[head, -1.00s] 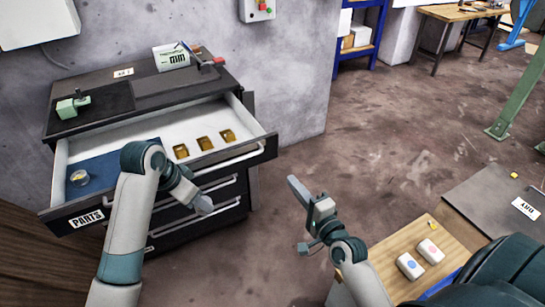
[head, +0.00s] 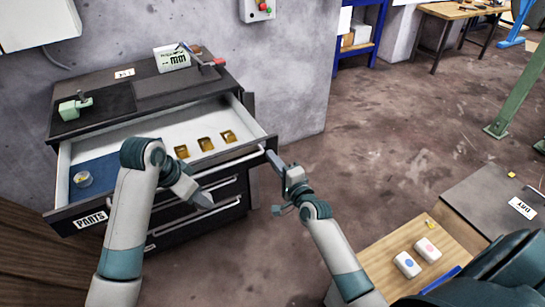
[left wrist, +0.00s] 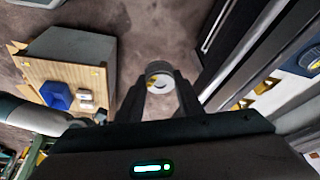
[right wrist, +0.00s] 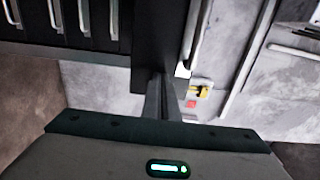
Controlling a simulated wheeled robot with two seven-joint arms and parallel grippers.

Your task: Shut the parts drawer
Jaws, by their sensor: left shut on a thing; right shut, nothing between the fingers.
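The parts drawer (head: 91,219), with a PARTS label on its dark front, stands open at the top of the cabinet. Inside are a blue mat, a small clear dish (head: 83,179) and three amber wells (head: 206,144). My right gripper (head: 269,155) is shut and empty at the right end of the drawer front; whether it touches cannot be told. It also shows in the right wrist view (right wrist: 162,82). My left gripper (head: 207,202) is in front of the drawer, shut on a small round pale container (left wrist: 158,72) with something yellow in it.
Lower drawers with bar handles (head: 195,210) are below. A wooden board with two white blocks (head: 407,265) is at the lower right. The floor right of the cabinet is clear.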

